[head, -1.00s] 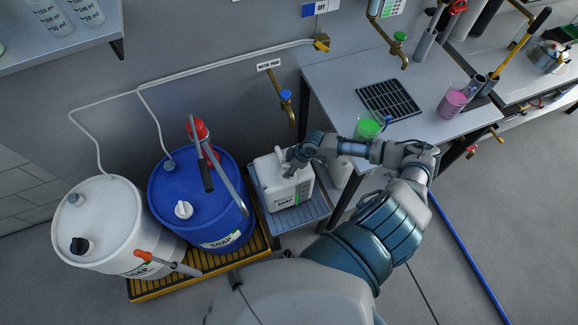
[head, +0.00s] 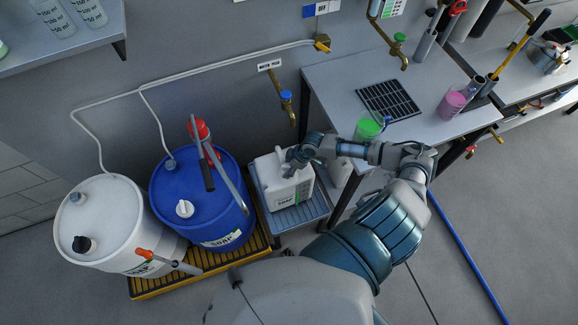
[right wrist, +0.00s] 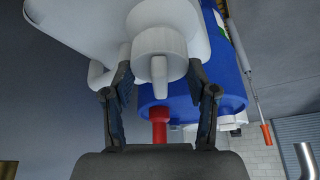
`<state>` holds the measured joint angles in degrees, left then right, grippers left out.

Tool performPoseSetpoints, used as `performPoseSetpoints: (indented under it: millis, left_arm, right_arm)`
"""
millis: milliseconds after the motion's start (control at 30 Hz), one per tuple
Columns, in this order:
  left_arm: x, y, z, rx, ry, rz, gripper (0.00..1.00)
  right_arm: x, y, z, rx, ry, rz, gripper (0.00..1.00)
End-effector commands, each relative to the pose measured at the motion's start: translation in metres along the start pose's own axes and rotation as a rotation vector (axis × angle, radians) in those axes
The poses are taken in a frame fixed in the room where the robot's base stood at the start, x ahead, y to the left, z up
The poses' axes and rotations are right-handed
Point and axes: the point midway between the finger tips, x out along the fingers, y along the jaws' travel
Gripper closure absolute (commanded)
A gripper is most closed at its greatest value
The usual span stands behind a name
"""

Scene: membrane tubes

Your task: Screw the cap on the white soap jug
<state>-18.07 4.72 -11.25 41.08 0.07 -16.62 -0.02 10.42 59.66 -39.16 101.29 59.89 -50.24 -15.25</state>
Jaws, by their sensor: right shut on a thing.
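The white soap jug (head: 285,194) stands upright on a blue-grey tray (head: 308,217) beside the blue drum. My right gripper (head: 291,161) reaches in from the right and is at the top of the jug. In the right wrist view, my gripper (right wrist: 159,76) has its two dark fingers on either side of a white round cap (right wrist: 159,48) with a raised ridge, and is shut on it. The cap is at the jug's neck. The threads are hidden, so I cannot tell how tightly it sits. My left gripper is not in view.
A blue drum (head: 222,202) with a red-headed hand pump stands left of the jug, and a white drum (head: 105,225) farther left, on a yellow pallet (head: 158,286). A brass tap (head: 287,105) hangs behind the jug. A bench (head: 335,82) with cups is at right.

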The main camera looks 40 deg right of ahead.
Motion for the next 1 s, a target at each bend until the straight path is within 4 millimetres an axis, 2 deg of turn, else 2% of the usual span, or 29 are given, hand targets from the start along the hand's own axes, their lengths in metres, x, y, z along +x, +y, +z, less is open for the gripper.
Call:
performPoseSetpoints:
  millis: [1000]
  left_arm:
    - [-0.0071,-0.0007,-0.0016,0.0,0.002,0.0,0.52]
  right_arm:
    - [0.0018,-0.0019,-0.0017,0.0,0.001,0.0,0.64]
